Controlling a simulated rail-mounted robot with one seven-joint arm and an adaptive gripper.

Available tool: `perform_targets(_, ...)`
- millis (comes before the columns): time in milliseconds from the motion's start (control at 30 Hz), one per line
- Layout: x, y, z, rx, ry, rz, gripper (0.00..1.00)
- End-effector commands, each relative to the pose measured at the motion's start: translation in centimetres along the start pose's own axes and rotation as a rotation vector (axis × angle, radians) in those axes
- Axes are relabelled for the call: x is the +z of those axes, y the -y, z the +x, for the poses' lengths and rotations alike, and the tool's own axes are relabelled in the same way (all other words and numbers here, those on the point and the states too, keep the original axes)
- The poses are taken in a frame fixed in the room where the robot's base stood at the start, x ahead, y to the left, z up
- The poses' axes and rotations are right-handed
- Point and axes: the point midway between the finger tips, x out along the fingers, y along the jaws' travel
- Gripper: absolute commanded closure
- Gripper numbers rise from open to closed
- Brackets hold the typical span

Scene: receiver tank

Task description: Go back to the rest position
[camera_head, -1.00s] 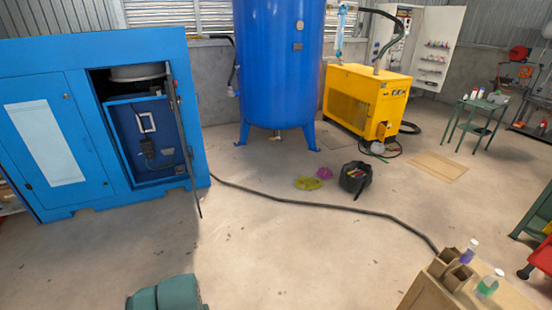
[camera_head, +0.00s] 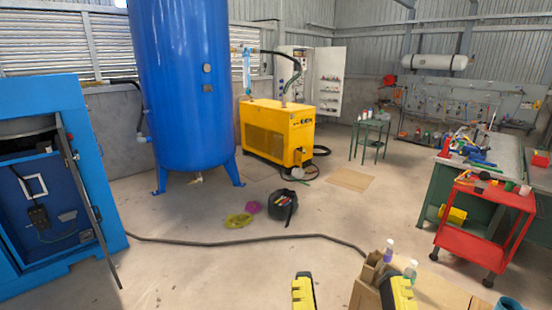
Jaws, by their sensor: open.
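My gripper (camera_head: 350,287) shows at the bottom edge as two separate yellow and black fingers. The right finger overlaps the front of a cardboard box with dividers (camera_head: 367,277). I cannot tell whether they touch. The rest of my gripper and arm is below the picture.
Two small bottles, one purple-tinted (camera_head: 389,251) and one green-tinted (camera_head: 410,271), stand by the box. A blue tank (camera_head: 184,90), yellow dryer (camera_head: 270,133), black bag (camera_head: 283,205), floor hose (camera_head: 240,240) and red cart (camera_head: 478,222) are around. Mid floor is mostly clear.

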Motion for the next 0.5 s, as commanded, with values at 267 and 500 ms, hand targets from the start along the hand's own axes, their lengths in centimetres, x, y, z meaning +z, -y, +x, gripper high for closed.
perform_targets(267,-11.8,0.0,5.1,-0.002,0.016,0.012,0.32)
perform_targets(500,-17.4,-0.1,7.4,-0.002,0.019,0.019,0.32)
